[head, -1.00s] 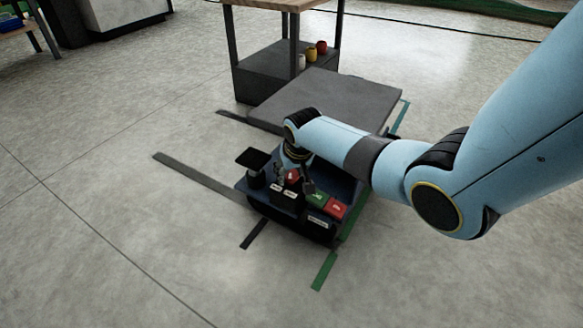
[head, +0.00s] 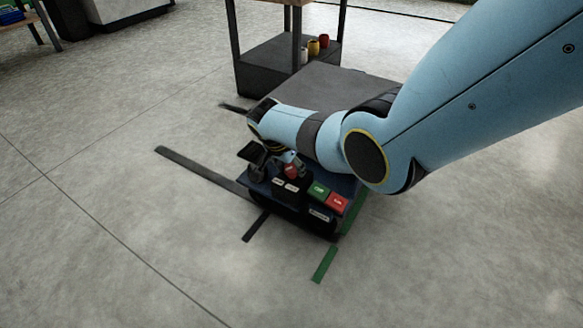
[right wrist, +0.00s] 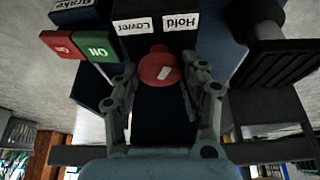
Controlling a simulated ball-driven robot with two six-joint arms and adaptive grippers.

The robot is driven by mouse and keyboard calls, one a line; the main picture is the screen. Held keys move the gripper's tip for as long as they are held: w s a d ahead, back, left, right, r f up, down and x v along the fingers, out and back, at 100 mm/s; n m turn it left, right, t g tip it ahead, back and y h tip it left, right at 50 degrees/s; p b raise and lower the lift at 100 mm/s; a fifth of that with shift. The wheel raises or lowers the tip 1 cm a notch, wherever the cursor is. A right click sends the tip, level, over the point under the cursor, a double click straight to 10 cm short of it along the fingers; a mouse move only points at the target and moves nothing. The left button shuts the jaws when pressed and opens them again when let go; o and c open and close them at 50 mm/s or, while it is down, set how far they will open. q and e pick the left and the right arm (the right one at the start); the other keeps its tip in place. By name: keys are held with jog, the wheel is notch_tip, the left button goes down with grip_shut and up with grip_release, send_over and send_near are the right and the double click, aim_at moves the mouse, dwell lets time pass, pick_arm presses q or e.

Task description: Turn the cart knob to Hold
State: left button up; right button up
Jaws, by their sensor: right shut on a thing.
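The cart's dark blue control panel (head: 262,187) shows in the middle of the head view. The red knob (head: 291,171) stands on it; it also shows in the right wrist view (right wrist: 155,66), with a white mark slanting to the upper right, toward the Hold label. The Hold label (right wrist: 181,24) and a second white label, seemingly Lower (right wrist: 135,27), sit on black blocks beside the knob. My right gripper (right wrist: 160,88) is shut on the red knob, a finger on each side; in the head view my wrist partly covers it. My left gripper is out of view.
A green button (head: 318,190) and a red button (head: 338,202) sit right of the knob. A black pad on a post (head: 250,151) stands at its left. The cart's grey deck (head: 345,88) and a shelf table (head: 265,72) lie behind.

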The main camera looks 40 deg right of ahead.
jog(key=shift+f+m+g+b, duration=0.1)
jog(key=shift+m+g+b, duration=0.3)
jog(key=shift+m, duration=0.7)
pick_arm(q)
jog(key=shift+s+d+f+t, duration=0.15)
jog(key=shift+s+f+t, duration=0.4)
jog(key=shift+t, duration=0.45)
pick_arm(e)
jog(key=shift+m+g, duration=0.3)
jog(key=shift+m, duration=0.4)
pick_arm(q)
jog(key=shift+b, duration=0.3)
pick_arm(e)
jog(key=o, duration=1.2)
jog(key=shift+w, duration=0.1)
jog(key=shift+c, duration=0.2)
jog(key=v, duration=1.2)
jog(key=shift+a, duration=0.1)
